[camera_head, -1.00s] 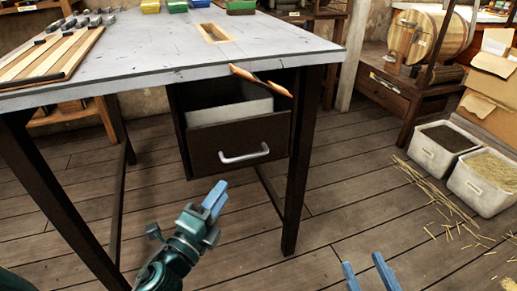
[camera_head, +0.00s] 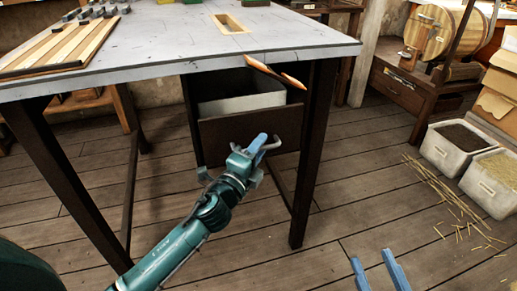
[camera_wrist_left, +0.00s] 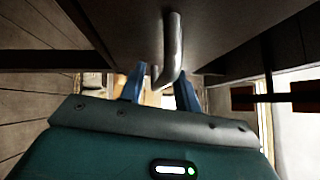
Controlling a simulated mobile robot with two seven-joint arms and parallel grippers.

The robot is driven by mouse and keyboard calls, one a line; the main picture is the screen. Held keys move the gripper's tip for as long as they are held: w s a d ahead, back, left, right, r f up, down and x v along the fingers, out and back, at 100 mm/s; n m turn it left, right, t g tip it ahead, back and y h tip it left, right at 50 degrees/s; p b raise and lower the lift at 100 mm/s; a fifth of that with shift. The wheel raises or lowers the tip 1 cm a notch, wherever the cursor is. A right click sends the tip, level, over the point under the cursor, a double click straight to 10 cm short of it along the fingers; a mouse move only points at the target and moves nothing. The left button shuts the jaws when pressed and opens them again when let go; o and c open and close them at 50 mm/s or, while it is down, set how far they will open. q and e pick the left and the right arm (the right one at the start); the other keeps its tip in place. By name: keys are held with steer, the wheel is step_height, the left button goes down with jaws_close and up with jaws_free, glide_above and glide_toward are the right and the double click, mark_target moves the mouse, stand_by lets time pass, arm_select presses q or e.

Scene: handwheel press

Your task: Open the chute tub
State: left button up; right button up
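The chute tub (camera_head: 225,138) is a dark brown drawer-like box with a pale inner wall, hanging under the grey table. Its front stands out from below the tabletop, and part of the inside shows from above. A silver bar handle (camera_head: 272,146) is on its front, partly hidden by my left gripper (camera_head: 256,145). In the left wrist view, the handle (camera_wrist_left: 174,50) reaches between the two blue fingers of my left gripper (camera_wrist_left: 159,90), which are apart. Contact cannot be told. My right gripper (camera_head: 379,272) is open and empty at the bottom edge, away from the tub.
The table (camera_head: 150,65) has a rectangular chute opening (camera_head: 230,23) above the tub. A reddish-brown pointed piece (camera_head: 275,72) sticks out at the table edge. A table leg (camera_head: 312,160) stands right of the tub. Floor in front is clear; pale bins (camera_head: 452,146) stand far right.

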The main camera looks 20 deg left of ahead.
arm_select(q)
steer(key=shift+w, duration=0.1)
jaws_close()
stand_by(0.3)
